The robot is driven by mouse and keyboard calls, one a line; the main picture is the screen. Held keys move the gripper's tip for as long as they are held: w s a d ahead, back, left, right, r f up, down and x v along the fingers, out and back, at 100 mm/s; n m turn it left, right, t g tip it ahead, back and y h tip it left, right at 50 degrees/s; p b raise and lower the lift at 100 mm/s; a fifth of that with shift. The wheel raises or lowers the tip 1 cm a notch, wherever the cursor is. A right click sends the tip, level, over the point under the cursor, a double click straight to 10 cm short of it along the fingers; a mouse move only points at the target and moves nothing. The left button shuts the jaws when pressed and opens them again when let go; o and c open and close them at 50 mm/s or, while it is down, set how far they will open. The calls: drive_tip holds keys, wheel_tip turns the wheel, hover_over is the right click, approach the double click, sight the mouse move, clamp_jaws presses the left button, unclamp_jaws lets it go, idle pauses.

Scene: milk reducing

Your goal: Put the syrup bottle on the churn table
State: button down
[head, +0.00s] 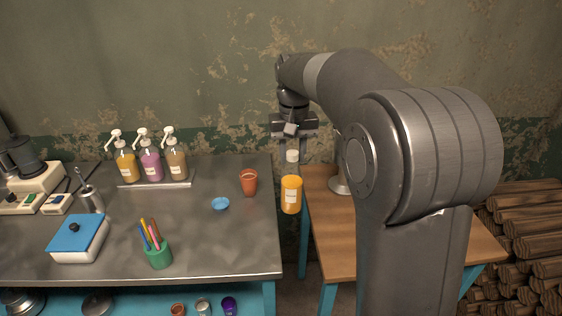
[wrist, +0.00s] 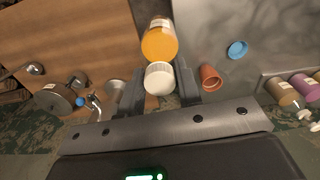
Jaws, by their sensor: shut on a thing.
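The syrup bottle (head: 291,196) is orange with a pale label and a white cap. My gripper (head: 293,158) is shut on its neck and cap, and the bottle hangs upright. In the head view it shows over the gap between the metal counter and the wooden churn table (head: 322,238). In the wrist view the bottle (wrist: 159,44) points away from my gripper (wrist: 160,84), with a finger on each side of the white cap. A dark round churn (wrist: 58,98) with a tap shows by the wooden table (wrist: 85,35) there; my arm hides much of this table in the head view.
The metal counter (head: 210,240) holds a terracotta cup (head: 249,182), a blue dish (head: 220,204), a green pen cup (head: 159,254) and a rack of pump bottles (head: 155,184). Stacked logs (head: 530,225) stand at right. The wooden top's visible front part is clear.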

drive_tip(key=shift+s+d+r, duration=0.2)
drive_tip(key=shift+d+r, duration=0.1)
drive_tip(key=shift+d, duration=0.35)
drive_tip(key=s+d+f+n, duration=0.1)
drive_tip(key=s+d+f, duration=0.1)
drive_tip(key=s+d, duration=0.35)
drive_tip(key=s+d+f, duration=0.1)
drive_tip(key=s+d, duration=0.2)
drive_tip(key=d, duration=0.6)
drive_tip(key=s+d+f+n, duration=0.1)
drive_tip(key=s+d+f, duration=0.1)
drive_tip(key=s+d, duration=0.4)
drive_tip(key=w+a+f, duration=0.7)
drive_tip(key=w+f, duration=0.1)
drive_tip(key=f, duration=0.2)
drive_tip(key=shift+w+a+f, duration=0.2)
drive_tip(key=shift+w+f, duration=0.15)
drive_tip(key=shift+w, duration=0.05)
drive_tip(key=shift+f, duration=0.1)
drive_tip(key=c, duration=1)
unclamp_jaws()
drive_tip(key=shift+c, duration=0.2)
